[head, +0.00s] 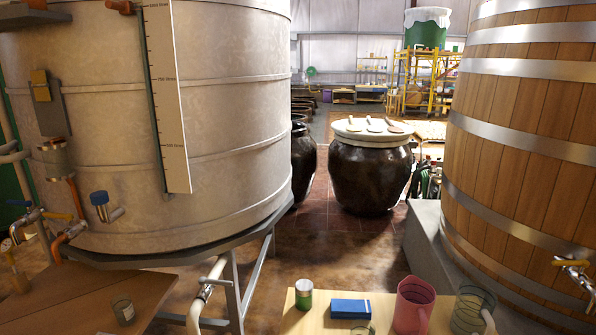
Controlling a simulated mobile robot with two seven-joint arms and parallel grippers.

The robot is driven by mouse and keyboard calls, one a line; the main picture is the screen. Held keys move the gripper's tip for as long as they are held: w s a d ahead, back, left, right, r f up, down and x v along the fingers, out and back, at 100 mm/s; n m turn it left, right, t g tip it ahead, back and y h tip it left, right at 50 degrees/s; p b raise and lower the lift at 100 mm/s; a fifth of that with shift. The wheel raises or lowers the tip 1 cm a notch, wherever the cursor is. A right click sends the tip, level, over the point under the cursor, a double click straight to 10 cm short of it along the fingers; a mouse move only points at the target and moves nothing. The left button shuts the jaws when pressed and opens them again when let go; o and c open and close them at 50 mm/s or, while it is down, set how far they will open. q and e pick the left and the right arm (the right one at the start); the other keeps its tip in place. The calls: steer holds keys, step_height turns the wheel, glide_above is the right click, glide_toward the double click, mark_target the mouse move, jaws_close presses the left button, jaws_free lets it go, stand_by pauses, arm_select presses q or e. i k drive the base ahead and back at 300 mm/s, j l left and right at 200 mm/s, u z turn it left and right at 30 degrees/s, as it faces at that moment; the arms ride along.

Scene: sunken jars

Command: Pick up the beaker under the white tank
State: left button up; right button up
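The big off-white tank (225,110) stands at the left on a grey metal stand. A small clear glass beaker (123,312) stands upright on a brown wooden surface (60,295) at the lower left, below the tank's front edge. It looks empty, but it is too small to be sure. Another clear glass vessel (473,310) stands at the lower right on a light table, away from the tank. Neither of my grippers shows in the head view.
A pipe with a valve (205,292) rises beside the tank stand (233,290). A wooden barrel (525,140) stands right; dark jars (370,175) stand behind open floor.

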mark_target(124, 311)
steer(key=i+j+u, duration=0.25)
steer(key=j, duration=0.25)
steer(key=i+j+u, duration=0.2)
steer(key=j, duration=0.25)
steer(key=i+j+u, duration=0.35)
steer(key=i+j, duration=0.15)
steer(key=i, duration=0.25)
steer(key=i+j+u, duration=0.1)
steer(key=i, duration=0.4)
steer(key=j, duration=0.15)
